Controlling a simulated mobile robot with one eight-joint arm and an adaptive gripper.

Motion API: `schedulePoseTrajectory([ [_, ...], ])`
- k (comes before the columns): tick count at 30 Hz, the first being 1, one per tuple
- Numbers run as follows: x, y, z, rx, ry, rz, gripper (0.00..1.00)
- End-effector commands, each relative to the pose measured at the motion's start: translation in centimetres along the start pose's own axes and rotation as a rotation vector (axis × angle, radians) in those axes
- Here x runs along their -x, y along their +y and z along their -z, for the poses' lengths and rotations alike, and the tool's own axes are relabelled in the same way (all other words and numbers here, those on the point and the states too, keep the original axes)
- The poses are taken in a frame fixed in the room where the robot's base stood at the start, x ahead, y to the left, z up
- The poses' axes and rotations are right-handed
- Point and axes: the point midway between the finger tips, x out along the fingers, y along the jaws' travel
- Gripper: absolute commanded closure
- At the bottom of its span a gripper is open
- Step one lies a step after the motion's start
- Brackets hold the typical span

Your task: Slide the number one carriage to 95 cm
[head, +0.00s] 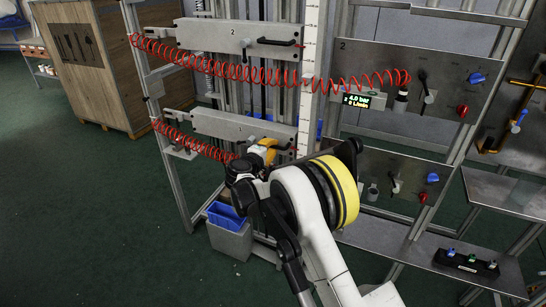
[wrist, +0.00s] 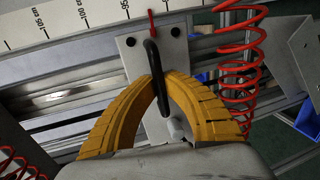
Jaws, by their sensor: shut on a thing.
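The lower carriage (head: 215,123) is a grey plate on the vertical rails in the head view, beside the upright white scale (head: 309,60). A red pointer (wrist: 152,22) sticks out from the plate towards the scale.
The upper carriage (head: 225,37), marked 2, sits above on the same frame. Red coiled hoses (head: 255,75) run to the carriages. Valve panels (head: 440,75) stand to the right. A grey bin with a blue box (head: 226,217) stands below. A wooden crate (head: 95,60) stands at left.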

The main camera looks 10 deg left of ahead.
Motion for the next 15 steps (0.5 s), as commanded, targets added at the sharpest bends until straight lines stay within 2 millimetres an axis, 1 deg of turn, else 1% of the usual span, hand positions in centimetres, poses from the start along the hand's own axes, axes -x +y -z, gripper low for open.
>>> schedulePoseTrajectory([
  [1, 0.3, 1.5, 0.1, 0.002, 0.002, -0.002, 1.00],
  [4, 0.6, 2.5, 0.1, 0.002, 0.002, -0.002, 1.00],
  [7, 0.6, 2.7, 0.1, 0.002, 0.001, -0.002, 1.00],
  [14, 0.6, 2.6, 0.1, 0.001, 0.001, -0.001, 1.00],
  [15, 0.6, 2.6, 0.1, 0.001, 0.001, -0.001, 0.88],
])
